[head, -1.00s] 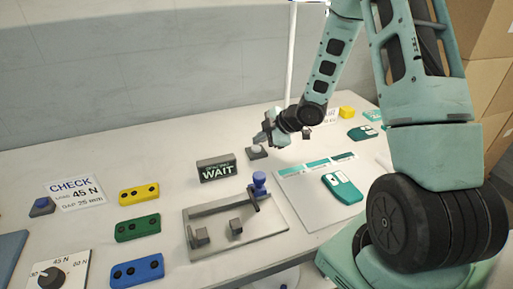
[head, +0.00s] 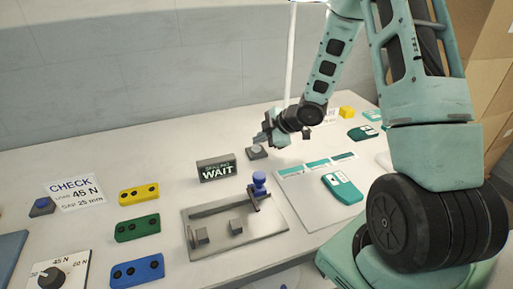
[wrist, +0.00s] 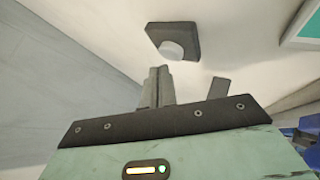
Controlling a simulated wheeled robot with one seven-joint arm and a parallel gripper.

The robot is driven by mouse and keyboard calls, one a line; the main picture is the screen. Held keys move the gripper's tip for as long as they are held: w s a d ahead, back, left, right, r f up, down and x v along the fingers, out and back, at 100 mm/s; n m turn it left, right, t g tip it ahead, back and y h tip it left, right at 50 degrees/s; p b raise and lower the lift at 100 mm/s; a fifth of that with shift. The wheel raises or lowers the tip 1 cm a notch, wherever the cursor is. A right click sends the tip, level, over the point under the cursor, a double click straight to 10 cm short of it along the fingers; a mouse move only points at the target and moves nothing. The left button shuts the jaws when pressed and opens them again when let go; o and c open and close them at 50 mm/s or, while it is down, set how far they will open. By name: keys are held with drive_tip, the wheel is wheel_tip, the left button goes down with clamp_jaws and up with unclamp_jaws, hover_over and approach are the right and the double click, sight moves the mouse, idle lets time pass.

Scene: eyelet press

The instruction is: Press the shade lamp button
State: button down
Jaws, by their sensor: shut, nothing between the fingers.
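A white round button on a dark square base (head: 257,152) sits on the table behind and right of the WAIT sign. It also shows in the wrist view (wrist: 172,50), just beyond my fingertips. I take it for the shade lamp button, but no label on it can be read. My gripper (head: 262,138) is above the table beside this button. In the wrist view its two grey fingers (wrist: 158,82) are together, with nothing between them. The fingertips look close to the button, but I cannot tell whether they touch it.
The WAIT sign (head: 216,168) stands left of the button. In front is a metal press plate (head: 245,244) with a blue-knobbed lever (head: 259,184). A pale board (head: 300,205) with a teal-and-white device (head: 343,189) lies right.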

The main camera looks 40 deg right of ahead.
sight(260, 148)
drive_tip(key=shift+f, duration=0.1)
drive_tip(key=shift+f+b, duration=0.35)
drive_tip(key=shift+f, duration=0.25)
idle(0.6)
drive_tip(key=shift+r+p, duration=0.55)
drive_tip(key=shift+r, duration=0.2)
wheel_tip(260, 148, up, 6)
drive_tip(key=p, duration=0.5)
drive_tip(key=shift+p, duration=0.3)
